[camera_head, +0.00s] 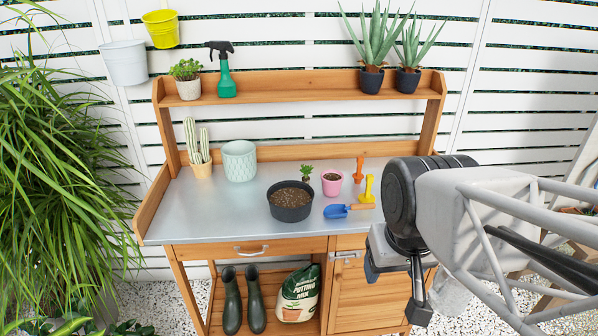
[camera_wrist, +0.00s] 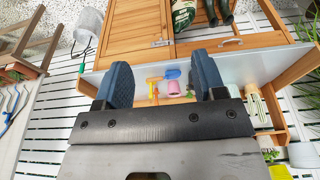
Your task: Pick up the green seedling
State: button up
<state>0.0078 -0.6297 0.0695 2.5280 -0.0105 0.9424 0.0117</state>
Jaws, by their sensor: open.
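The green seedling (camera_head: 306,173) is a small leafy sprig on the metal worktop, just behind the black pot of soil (camera_head: 290,202) and left of the pink pot (camera_head: 332,183). Its base is partly hidden by the black pot's rim. In the wrist view the pink pot (camera_wrist: 173,88) shows between the fingers.
A pale green pot (camera_head: 239,161) and a cactus (camera_head: 197,147) stand at left. The shelf (camera_head: 290,93) holds plants and a spray bottle. The worktop's front left is clear.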

jog(key=w+r+n, duration=0.2)
jog(key=w, duration=0.7)
jog(key=w+r+n, duration=0.2)
jog(key=w+n, duration=0.1)
jog(key=w, duration=0.5)
jog(key=n+g, duration=0.3)
jog(key=n, duration=1)
send_over(306, 178)
notch_tip(306, 178, down, 19)
jog(key=shift+s+f, duration=0.15)
jog(key=shift+f, duration=0.05)
jog(key=shift+w+f+n, duration=0.2)
jog(key=shift+f+n, duration=0.05)
jog(key=shift+n, duration=0.05)
jog(key=shift+f, duration=1.3)
jog(key=shift+w+f, duration=0.2)
jog(key=shift+f, duration=2.4)
